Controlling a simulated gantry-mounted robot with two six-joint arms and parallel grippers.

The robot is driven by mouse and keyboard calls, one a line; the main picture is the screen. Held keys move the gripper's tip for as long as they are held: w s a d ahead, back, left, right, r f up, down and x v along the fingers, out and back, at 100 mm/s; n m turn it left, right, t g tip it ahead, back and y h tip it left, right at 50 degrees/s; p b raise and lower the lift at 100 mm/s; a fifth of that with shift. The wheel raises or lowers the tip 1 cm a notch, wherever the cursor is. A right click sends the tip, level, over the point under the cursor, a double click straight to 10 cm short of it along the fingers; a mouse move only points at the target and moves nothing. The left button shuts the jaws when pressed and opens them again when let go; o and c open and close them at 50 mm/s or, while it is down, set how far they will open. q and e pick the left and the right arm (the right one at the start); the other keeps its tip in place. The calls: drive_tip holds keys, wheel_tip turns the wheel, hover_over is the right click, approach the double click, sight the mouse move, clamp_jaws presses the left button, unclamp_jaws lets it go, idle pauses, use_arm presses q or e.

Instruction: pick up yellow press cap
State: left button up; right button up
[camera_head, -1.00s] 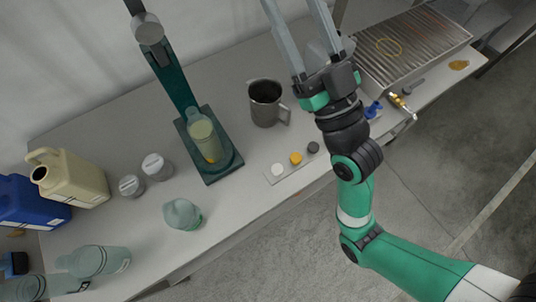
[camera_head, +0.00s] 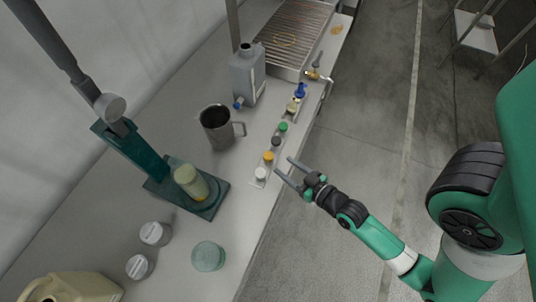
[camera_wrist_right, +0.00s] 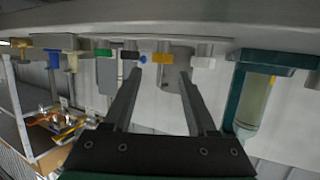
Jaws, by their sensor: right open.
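The yellow press cap (camera_head: 268,157) stands in a row of caps near the table's front edge, between a white cap (camera_head: 261,173) and a dark grey cap (camera_head: 276,141). My right gripper (camera_head: 283,165) is open and empty, its fingertips close beside the row on the aisle side. In the right wrist view, the yellow cap (camera_wrist_right: 162,58) shows ahead, between the lines of the two fingers (camera_wrist_right: 160,75), apart from them. My left gripper is not in view.
A green cap (camera_head: 283,127) stands farther along the row. A steel mug (camera_head: 217,127), a grey jug (camera_head: 246,75) and a green press stand (camera_head: 215,198) holding a pale cylinder (camera_head: 190,180) are behind. White-lidded jars (camera_head: 154,234) and a glass jar (camera_head: 208,256) stand nearer. The aisle floor is clear.

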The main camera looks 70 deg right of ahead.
sight(272, 159)
drive_tip(key=x, duration=0.3)
drive_tip(key=shift+w+d+f, duration=0.1)
drive_tip(key=shift+w, duration=0.1)
drive_tip(key=shift+w+d+f+b, duration=0.1)
drive_tip(key=shift+w+f+b, duration=0.1)
drive_tip(key=shift+w+b, duration=0.15)
drive_tip(key=b+x, duration=0.1)
drive_tip(key=x, duration=0.3)
drive_tip(key=shift+w, duration=0.25)
clamp_jaws()
